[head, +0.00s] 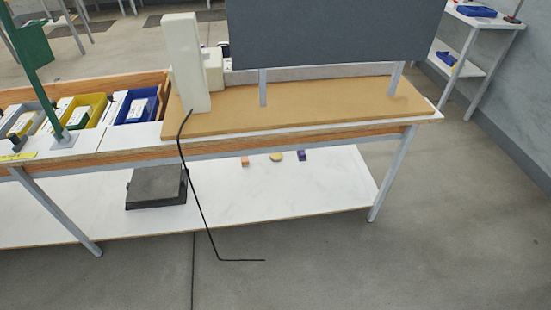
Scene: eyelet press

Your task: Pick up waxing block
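Three small items lie on the white lower shelf (290,187) below the bench: an orange-brown block (245,161), a yellow rounded piece (276,156) and a purple piece (301,155). They are small in the head view, and I cannot tell which, if any, is the waxing block. Neither of my grippers shows in this view.
The bench top bears a tan board (300,108), a cream machine column (185,62) and a grey panel (325,32). A blue bin (138,104) and yellow bin (84,110) stand left. A dark box (156,187) sits on the shelf. The front floor is mostly clear.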

